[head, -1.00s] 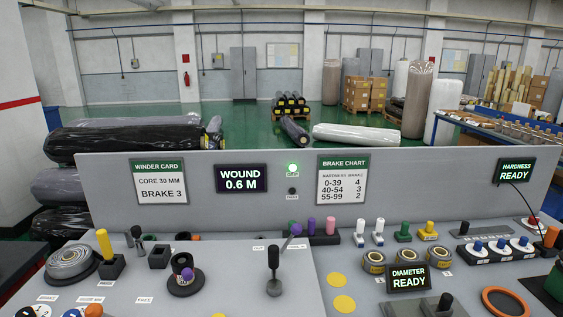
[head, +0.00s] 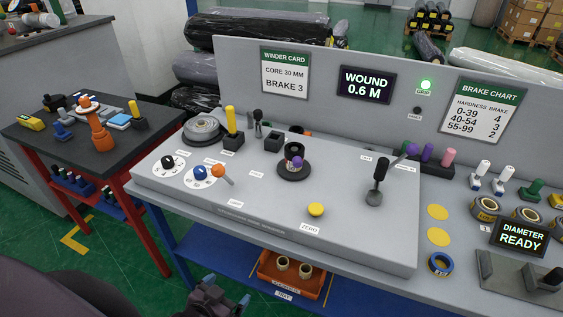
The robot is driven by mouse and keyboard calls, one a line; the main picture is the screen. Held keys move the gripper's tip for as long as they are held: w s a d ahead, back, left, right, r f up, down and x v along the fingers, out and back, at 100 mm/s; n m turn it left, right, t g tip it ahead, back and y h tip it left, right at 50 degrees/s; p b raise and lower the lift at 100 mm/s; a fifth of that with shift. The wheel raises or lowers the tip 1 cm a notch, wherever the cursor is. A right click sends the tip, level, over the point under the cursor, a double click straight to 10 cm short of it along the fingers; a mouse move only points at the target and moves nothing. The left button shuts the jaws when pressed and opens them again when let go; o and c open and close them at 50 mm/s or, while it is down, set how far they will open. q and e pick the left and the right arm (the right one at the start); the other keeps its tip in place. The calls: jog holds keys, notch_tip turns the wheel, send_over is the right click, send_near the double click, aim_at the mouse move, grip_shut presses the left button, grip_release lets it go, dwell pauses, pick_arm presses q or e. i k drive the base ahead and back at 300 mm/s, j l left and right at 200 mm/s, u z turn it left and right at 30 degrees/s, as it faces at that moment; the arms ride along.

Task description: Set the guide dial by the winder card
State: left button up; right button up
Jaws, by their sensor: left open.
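The winder card (head: 285,73) on the back panel reads "CORE 30 MM" and "BRAKE 3". Two white dial plates lie at the console's left front: one with a black knob (head: 168,161), one with a blue knob (head: 200,173). The blue one looks like the guide dial, judging by the "GUIDE MM" label above it in the earlier frame; its settings are too small to read. An orange-tipped lever (head: 218,170) stands just right of it. My left gripper (head: 227,289) is open and empty at the bottom edge, in front of and below the console. My right gripper is out of view.
A yellow button (head: 316,209) by the "ZERO" label and a black lever (head: 378,180) stand on the console. A side table (head: 70,140) with tools is at left. An orange bin (head: 290,278) sits on the blue shelf below. The console's front middle is clear.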

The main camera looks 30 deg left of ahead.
aim_at(199, 171)
jog(key=u, duration=1.45)
